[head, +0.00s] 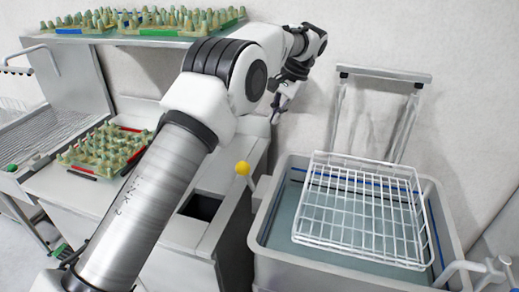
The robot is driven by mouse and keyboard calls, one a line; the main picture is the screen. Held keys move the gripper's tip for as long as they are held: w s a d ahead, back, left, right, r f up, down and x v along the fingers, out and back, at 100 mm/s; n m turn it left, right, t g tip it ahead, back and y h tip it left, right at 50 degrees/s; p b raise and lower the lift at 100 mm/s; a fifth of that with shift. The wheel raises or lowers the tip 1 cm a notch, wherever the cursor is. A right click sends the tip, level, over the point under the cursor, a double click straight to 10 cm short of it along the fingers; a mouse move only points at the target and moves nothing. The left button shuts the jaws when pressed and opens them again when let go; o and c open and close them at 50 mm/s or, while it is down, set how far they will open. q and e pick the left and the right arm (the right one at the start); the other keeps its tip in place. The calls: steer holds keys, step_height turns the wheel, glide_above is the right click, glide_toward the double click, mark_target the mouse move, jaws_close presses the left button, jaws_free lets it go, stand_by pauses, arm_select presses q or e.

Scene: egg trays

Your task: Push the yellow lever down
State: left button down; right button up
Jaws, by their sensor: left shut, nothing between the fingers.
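The yellow lever (242,168) shows its round yellow knob near the middle of the head view, between the counter and the sink. My left gripper (275,119) is shut and empty. It points down in front of the back wall, above the yellow knob and a little to its right in the picture, apart from it. My left arm crosses the view from the lower left and hides part of the counter. My right gripper is not in view.
A grey sink tub (262,222) with a white wire rack (318,243) stands at the right. Egg trays lie on the counter (40,185) and on the upper shelf (150,41). A metal frame (333,112) leans at the wall behind the tub.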

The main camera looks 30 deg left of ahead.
arm_select(q)
steer(key=s+a+f+p, duration=0.3)
steer(key=s+a+f, duration=0.1)
steer(key=f, duration=0.7)
steer(key=shift+s+f, duration=0.25)
steer(key=shift+s, duration=0.4)
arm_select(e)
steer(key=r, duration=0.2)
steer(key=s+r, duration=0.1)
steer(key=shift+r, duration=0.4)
arm_select(q)
steer(key=shift+a, duration=0.1)
steer(key=shift+f, duration=0.1)
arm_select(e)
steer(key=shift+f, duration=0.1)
